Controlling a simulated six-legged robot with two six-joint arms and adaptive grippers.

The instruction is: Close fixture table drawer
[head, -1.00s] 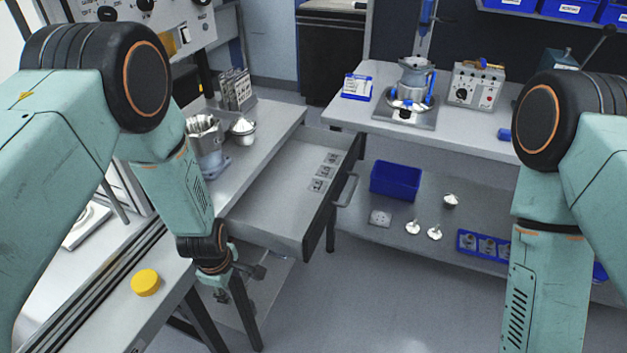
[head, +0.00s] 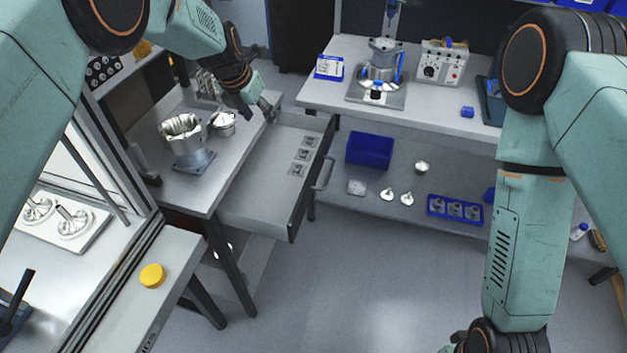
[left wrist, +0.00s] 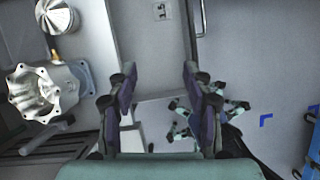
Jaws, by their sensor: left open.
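The fixture table drawer (head: 262,180) stands pulled out from the right side of the fixture table (head: 203,195). Its dark front panel (head: 300,205) carries a bar handle (head: 325,173). The drawer also shows in the left wrist view (left wrist: 140,30), with its handle (left wrist: 199,20) at the top. My left gripper (head: 269,112) is open and empty, above the drawer's far end beside the table edge, apart from the handle. Its spread fingers (left wrist: 158,88) show in the left wrist view with nothing between them. My right arm hangs at the right; its gripper is out of frame.
A machined housing (head: 184,145) and a domed metal part (head: 223,122) stand on the fixture table. Small flat parts (head: 303,155) lie in the drawer. A bench (head: 420,98) with a lower shelf holding a blue bin (head: 370,150) stands beyond. Floor before the drawer is clear.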

